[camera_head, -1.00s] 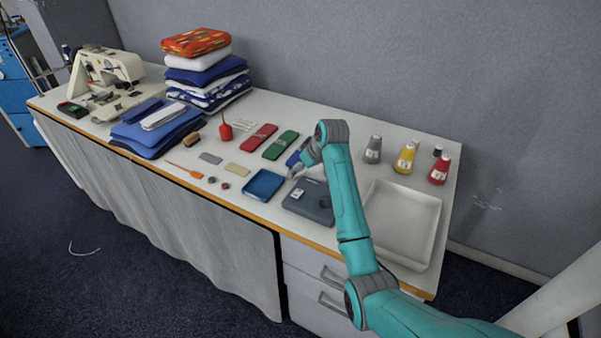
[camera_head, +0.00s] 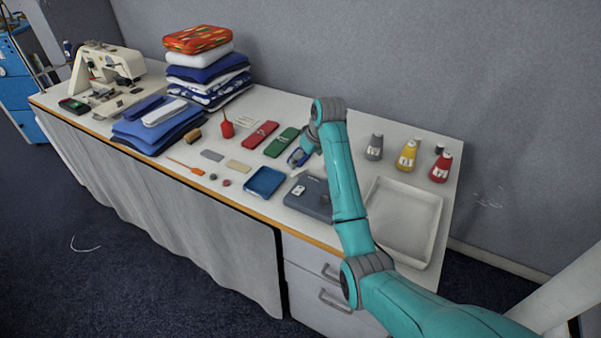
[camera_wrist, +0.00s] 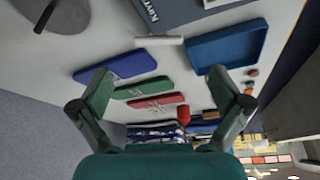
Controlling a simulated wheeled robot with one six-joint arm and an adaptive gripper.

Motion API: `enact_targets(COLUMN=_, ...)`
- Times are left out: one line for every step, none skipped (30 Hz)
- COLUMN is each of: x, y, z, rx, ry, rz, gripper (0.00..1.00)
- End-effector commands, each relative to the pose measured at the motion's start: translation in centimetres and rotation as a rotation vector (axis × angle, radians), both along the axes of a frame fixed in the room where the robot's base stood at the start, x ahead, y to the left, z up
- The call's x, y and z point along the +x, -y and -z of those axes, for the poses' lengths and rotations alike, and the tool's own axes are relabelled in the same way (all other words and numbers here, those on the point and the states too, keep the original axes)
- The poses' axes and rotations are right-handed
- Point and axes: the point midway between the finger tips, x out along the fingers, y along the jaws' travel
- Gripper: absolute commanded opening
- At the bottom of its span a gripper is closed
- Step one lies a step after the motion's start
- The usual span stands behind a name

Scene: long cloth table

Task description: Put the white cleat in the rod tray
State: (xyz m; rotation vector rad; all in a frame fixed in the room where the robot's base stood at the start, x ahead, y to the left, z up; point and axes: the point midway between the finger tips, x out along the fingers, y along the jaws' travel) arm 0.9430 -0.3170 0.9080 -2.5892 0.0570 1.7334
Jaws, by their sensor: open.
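The white cleat (camera_wrist: 159,41) looks like a small white bar in the wrist view. It lies on the table between the dark scale-like box and the small blue tray (camera_wrist: 228,46); it is too small to make out clearly in the head view. The blue tray (camera_head: 265,182) is shallow and looks empty. A large white tray (camera_head: 404,216) at the right also looks empty; I cannot tell by marking which is the rod tray. My gripper (camera_head: 300,157) is open and empty over the blue flat case. In the wrist view its fingers (camera_wrist: 160,76) are spread wide, with the cleat beyond their tips.
The dark box (camera_head: 309,198) lies between the trays. Red (camera_head: 260,135), green (camera_head: 281,142) and blue (camera_wrist: 115,66) cases lie in a row. Grey, yellow and red bottles (camera_head: 406,155) stand at the back right. Folded cloths (camera_head: 207,75) are stacked toward the left.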

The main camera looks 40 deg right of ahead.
Motion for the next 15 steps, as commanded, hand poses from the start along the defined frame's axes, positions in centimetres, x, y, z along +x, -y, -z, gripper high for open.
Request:
enact_targets(x=0.3, y=0.0, z=0.8, rx=0.001, ry=-0.002, rz=0.0, gripper=1.0)
enact_targets(x=0.4, y=0.0, z=1.2, rx=0.001, ry=-0.002, rz=0.0, gripper=1.0)
enact_targets(x=0.7, y=0.0, z=1.6, rx=0.001, ry=-0.001, rz=0.0, gripper=1.0)
enact_targets(x=0.8, y=0.0, z=1.9, rx=0.001, ry=-0.001, rz=0.0, gripper=1.0)
enact_targets(x=0.9, y=0.0, z=2.1, rx=0.001, ry=-0.001, rz=0.0, gripper=1.0)
enact_targets(x=1.0, y=0.0, z=2.3, rx=0.001, ry=0.0, rz=0.0, gripper=1.0)
enact_targets(x=1.0, y=0.0, z=2.5, rx=0.0, ry=0.0, rz=0.0, gripper=1.0)
enact_targets(x=1.1, y=0.0, z=2.6, rx=0.0, ry=0.001, rz=0.0, gripper=1.0)
enact_targets(x=1.2, y=0.1, z=2.7, rx=0.0, ry=0.001, rz=0.0, gripper=1.0)
enact_targets(x=1.2, y=0.1, z=2.9, rx=0.0, ry=0.001, rz=0.0, gripper=1.0)
enact_targets(x=1.4, y=0.1, z=3.2, rx=0.001, ry=0.0, rz=0.0, gripper=1.0)
enact_targets(x=1.5, y=0.1, z=3.6, rx=0.001, ry=-0.001, rz=0.0, gripper=1.0)
enact_targets(x=1.7, y=0.2, z=3.9, rx=0.001, ry=0.0, rz=0.0, gripper=1.0)
enact_targets(x=1.9, y=0.2, z=4.4, rx=0.001, ry=-0.001, rz=0.0, gripper=1.0)
enact_targets(x=2.2, y=0.3, z=4.9, rx=0.001, ry=-0.001, rz=0.0, gripper=1.0)
